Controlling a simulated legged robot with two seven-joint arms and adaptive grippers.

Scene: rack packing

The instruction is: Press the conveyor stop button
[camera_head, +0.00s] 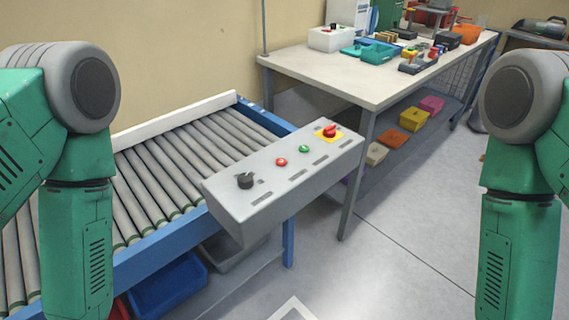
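A grey control box (285,178) is fixed along the near side of the roller conveyor (170,165). On its top are a black knob (244,181), a small red button (281,162), a green button (304,149) and a larger red knob (330,131) on a yellow plate. The labels are too small to read. My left arm hangs at the left edge and my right arm at the right edge. Both grippers are below the picture. Neither arm covers the control box.
A workbench (330,77) behind the conveyor carries a white box (332,38), teal trays (375,52) and several small parts. Coloured bins (406,118) sit under it. A blue bin (168,287) is under the conveyor. The floor (400,240) right of the box is clear.

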